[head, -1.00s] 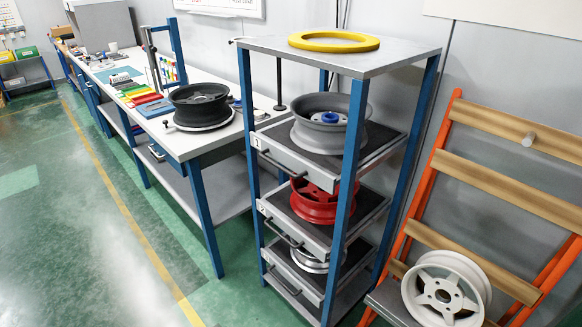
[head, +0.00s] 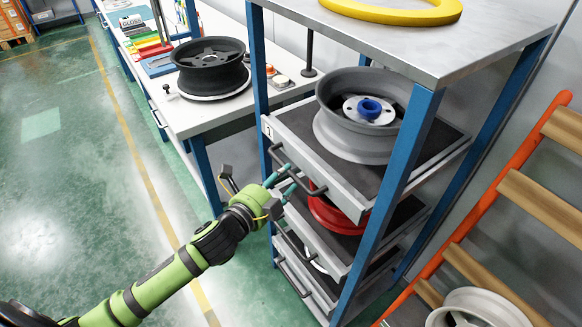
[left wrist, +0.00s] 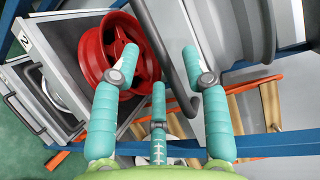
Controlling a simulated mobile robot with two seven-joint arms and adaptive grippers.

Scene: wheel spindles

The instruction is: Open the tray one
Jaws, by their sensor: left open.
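Tray one (head: 343,187), the top tray, sits in the blue-posted rack and carries a grey wheel (head: 345,138) with a blue hub piece. Its dark bar handle (head: 316,189) is on the front. My left gripper (head: 281,176) is open at this handle, its teal fingers beside the bar. In the left wrist view the handle (left wrist: 165,55) runs between the spread fingers (left wrist: 158,62); I cannot tell if they touch it. My right gripper is not in view.
Below is a tray with a red wheel (head: 335,215), and a lower tray handle (head: 292,278). A workbench (head: 190,118) with a dark wheel (head: 210,65) stands left. An orange-framed rack (head: 480,190) stands right. The green floor at left is clear.

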